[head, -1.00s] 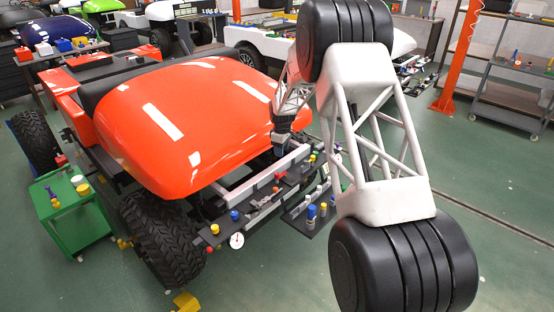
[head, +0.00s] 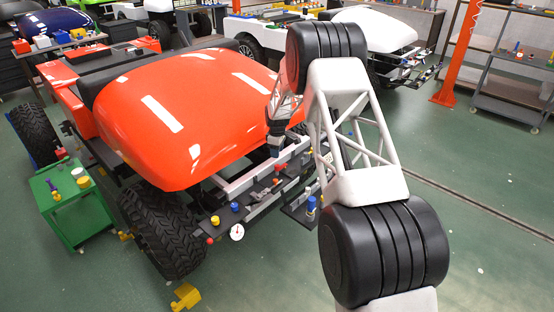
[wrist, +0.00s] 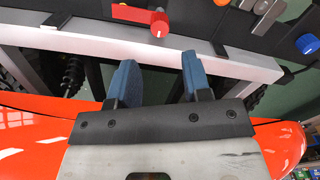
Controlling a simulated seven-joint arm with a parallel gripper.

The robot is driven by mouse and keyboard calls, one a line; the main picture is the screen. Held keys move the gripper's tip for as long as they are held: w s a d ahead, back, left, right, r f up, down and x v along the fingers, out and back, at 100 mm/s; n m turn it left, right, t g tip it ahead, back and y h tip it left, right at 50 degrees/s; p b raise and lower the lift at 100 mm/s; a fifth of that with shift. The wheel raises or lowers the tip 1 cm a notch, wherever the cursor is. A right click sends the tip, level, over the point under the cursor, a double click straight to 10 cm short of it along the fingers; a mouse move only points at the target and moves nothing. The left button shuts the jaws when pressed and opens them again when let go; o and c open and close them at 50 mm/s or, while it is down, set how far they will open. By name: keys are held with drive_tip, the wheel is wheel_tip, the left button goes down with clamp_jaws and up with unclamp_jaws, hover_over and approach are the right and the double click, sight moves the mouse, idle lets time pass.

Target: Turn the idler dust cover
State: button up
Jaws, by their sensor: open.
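I cannot tell for sure which part is the idler dust cover. A red knob with a flat red bar (wrist: 158,24) sits on the dark front plate just beyond my fingertips in the wrist view. A red part also shows on the front assembly (head: 281,168) in the head view. My gripper (wrist: 158,72) is open, its two blue fingers apart with nothing between them. They reach over the light frame rail (wrist: 130,42), short of the red knob. In the head view my gripper (head: 274,151) is at the front of the orange cart, its fingers small and partly hidden.
The orange hood (head: 190,110) lies close to my gripper. A blue knob (wrist: 307,44) and a grey fitting (wrist: 268,12) are right of the red knob. A white dial (head: 237,232) hangs at the plate's near edge. A green trolley (head: 78,218) stands left.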

sight(277, 165)
drive_tip(key=shift+f, duration=4.4)
drive_tip(key=shift+c, duration=0.2)
drive_tip(key=c, duration=0.5)
